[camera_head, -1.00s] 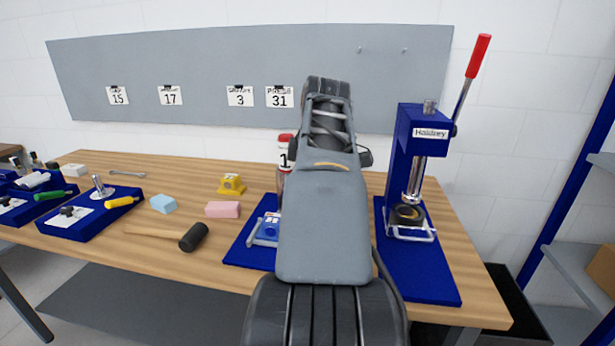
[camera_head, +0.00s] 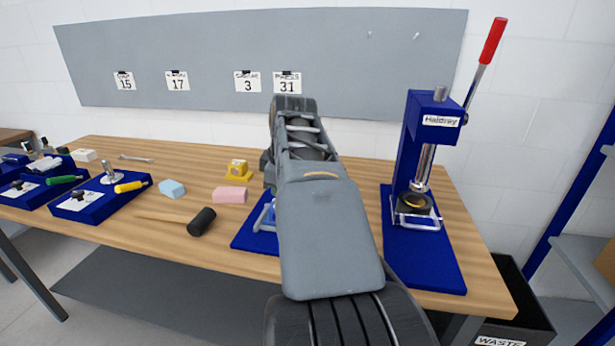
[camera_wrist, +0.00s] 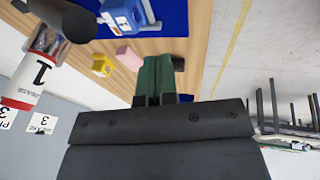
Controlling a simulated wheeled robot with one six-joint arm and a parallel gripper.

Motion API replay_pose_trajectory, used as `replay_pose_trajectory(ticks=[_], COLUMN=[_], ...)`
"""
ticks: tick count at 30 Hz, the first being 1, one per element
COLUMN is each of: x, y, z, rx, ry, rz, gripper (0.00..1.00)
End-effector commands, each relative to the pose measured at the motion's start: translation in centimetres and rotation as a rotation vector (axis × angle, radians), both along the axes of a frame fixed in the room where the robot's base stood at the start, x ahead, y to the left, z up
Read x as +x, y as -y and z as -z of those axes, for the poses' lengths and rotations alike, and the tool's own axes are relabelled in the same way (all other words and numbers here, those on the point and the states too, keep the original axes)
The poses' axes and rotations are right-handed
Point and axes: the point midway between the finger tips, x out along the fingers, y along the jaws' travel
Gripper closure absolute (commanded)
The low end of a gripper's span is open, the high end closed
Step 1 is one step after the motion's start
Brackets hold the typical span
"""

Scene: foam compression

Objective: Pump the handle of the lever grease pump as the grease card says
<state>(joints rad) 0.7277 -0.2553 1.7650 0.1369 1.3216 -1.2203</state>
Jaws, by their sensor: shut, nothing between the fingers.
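The lever grease pump stands on a blue base (camera_head: 246,238) at the bench front. In the head view my arm hides most of it; only a bit of blue body (camera_head: 265,216) shows. A dark cylinder (camera_wrist: 66,20), perhaps the handle grip, is at the upper left there. The grease card (camera_head: 247,82) on the grey board reads 3. My gripper (camera_wrist: 155,62) has green fingers shut together and empty, apart from the dark cylinder. It is hidden in the head view.
A blue Haldrey press (camera_head: 430,125) with a red-tipped lever stands right of my arm. Blue fixtures (camera_head: 100,200) stand farther left.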

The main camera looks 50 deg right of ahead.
Motion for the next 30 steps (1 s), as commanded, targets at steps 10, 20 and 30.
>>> replay_pose_trajectory(ticks=[10, 20, 30], x=[0.3, -2.6, -2.7], y=[-16.3, -21.1, -21.3], z=[13.0, 18.3, 18.4], rx=[0.186, 0.244, 0.248], ry=[-0.027, -0.039, -0.04], rz=[0.307, 0.444, 0.454], gripper=[1.0, 1.0, 1.0])
